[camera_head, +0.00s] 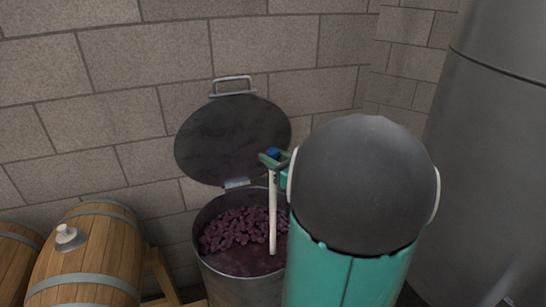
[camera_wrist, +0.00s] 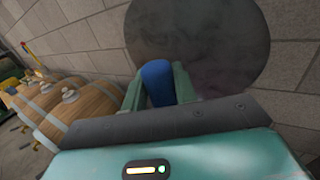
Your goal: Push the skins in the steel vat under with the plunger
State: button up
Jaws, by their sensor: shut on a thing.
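The steel vat (camera_head: 244,288) stands open against the wall, its round lid (camera_head: 232,138) tipped up behind it. Purple skins (camera_head: 240,226) cover the back and left of the surface inside; a smoother dark red patch shows at the front. The plunger (camera_head: 273,212) is a pale upright shaft with a blue top, its lower end in the vat. Its lower end is hidden in the vat's contents. My gripper (camera_head: 271,160) is shut on the plunger near its top. In the wrist view the blue grip (camera_wrist: 157,83) sits between the fingers, with the lid behind. My arm hides the vat's right side.
Wooden barrels (camera_head: 90,255) lie to the left of the vat on a wooden stand (camera_head: 161,275); one has a pale bung on top. A large grey tank (camera_head: 490,150) stands at the right. A block wall (camera_head: 150,65) closes off the back.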

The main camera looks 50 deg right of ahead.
jog(key=shift+r, duration=0.1)
jog(key=shift+r, duration=5.95)
